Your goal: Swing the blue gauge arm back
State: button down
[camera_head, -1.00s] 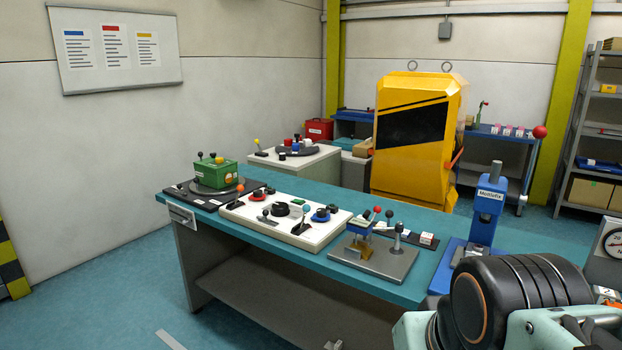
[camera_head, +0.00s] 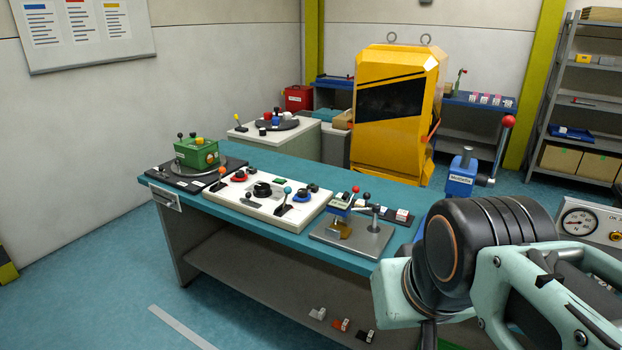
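On a grey plate (camera_head: 372,239) near the right end of the teal bench is a small fixture with a blue block-like arm (camera_head: 341,203) over a brass-coloured piece (camera_head: 341,229). This blue part looks like the gauge arm, but it is small and I cannot tell its exact swing position. Ball-topped levers, red and dark, stand around it. My arm, black and pale teal, fills the lower right, in front of the bench's right end. My gripper's fingertips do not show. Nothing is seen touching the blue arm.
A white panel (camera_head: 249,209) with knobs and levers and a green box (camera_head: 197,154) stand left on the teal bench (camera_head: 283,236). A blue press (camera_head: 461,176) with a red-ball lever stands right, partly behind my arm. A yellow cabinet (camera_head: 393,152) is behind.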

aim_at(367, 196)
jog(key=i+j+z, duration=0.15)
jog(key=i, duration=0.3)
jog(key=i+l+z, duration=0.2)
jog(key=i, duration=0.3)
jog(key=i+l, duration=0.1)
jog(key=l, duration=0.5)
jog(key=i+j+z, duration=0.1)
jog(key=j, duration=0.25)
